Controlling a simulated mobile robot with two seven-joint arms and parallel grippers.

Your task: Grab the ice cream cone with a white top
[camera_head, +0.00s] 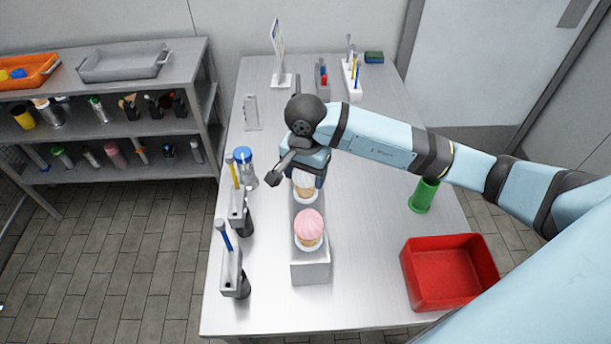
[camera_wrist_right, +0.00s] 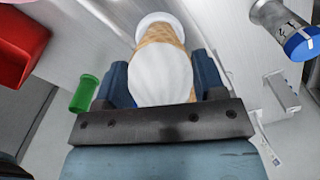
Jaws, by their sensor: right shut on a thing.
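The ice cream cone with a white top (camera_head: 305,187) is at the grey holder block (camera_head: 310,270), behind the pink-topped cone (camera_head: 309,226). My right gripper (camera_head: 308,164) reaches over it from the right and covers part of it. In the right wrist view, the white top (camera_wrist_right: 162,77) and its waffle cone lie between the two blue fingers, which are shut on it. A white ring shows at the far end of the cone. I cannot tell whether the cone is lifted from the holder. My left gripper is not in view.
A red bin (camera_head: 448,272) and a green cup (camera_head: 423,195) stand at the right of the table. A blue-lidded jar (camera_head: 244,165) and two tool holders stand at the left. A shelf (camera_head: 110,80) with trays is beyond the table's left edge.

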